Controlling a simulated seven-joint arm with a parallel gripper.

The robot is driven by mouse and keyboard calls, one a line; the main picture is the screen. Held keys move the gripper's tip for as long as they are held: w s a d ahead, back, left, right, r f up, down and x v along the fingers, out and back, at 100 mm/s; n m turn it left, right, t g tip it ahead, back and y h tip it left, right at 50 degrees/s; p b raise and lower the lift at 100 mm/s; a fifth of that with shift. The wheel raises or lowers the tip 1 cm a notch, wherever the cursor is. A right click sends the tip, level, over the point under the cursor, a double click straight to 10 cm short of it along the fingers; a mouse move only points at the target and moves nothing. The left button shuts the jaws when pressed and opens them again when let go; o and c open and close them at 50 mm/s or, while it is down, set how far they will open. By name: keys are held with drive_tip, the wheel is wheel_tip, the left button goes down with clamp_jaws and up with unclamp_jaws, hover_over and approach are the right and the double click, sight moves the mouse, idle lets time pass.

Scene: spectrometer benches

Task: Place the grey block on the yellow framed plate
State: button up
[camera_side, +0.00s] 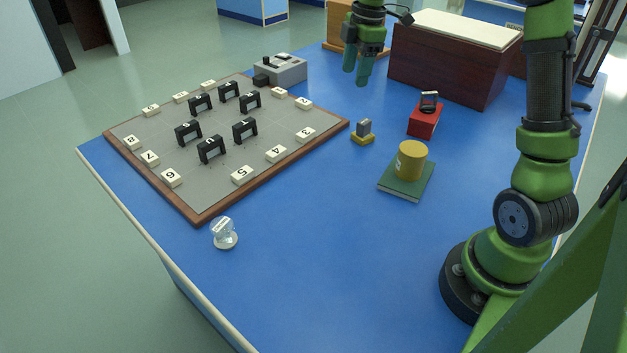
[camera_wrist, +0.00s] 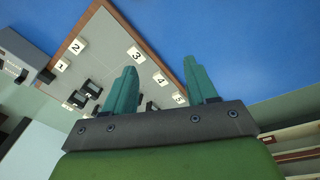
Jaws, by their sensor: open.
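A small grey block (camera_side: 364,127) stands upright on a small yellow base (camera_side: 363,139), right of the numbered board in the side view. The base is the only small yellow plate-like thing I see; whether it has a frame is too small to tell. Another small dark block with a grey face (camera_side: 429,100) stands on a red box (camera_side: 424,120) to the right. My gripper (camera_side: 357,78) hangs above the far part of the table, behind the yellow base and apart from it. In the wrist view its teal fingers (camera_wrist: 165,88) are spread, with nothing between them.
A brown-framed grey board (camera_side: 215,160) carries numbered white tiles and several black arches. A grey device (camera_side: 281,70) stands behind it. A yellow cylinder (camera_side: 410,160) stands on a green book (camera_side: 393,188). A dark wooden box (camera_side: 450,65) stands at the back. The blue front table is mostly clear.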

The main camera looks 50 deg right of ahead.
drive_tip(key=s+a+r+m+t, duration=0.3)
drive_tip(key=s+a+r+m, duration=0.2)
drive_tip(key=s+a+m, duration=0.45)
drive_tip(key=s+a+f+m+t+y, duration=0.1)
drive_tip(key=s+a+f+m+t, duration=0.1)
drive_tip(key=s+a+m, duration=0.5)
drive_tip(key=s+a+f, duration=0.1)
drive_tip(key=s, duration=0.1)
drive_tip(key=shift+s+t+y, duration=0.3)
drive_tip(key=shift+s+t, duration=0.1)
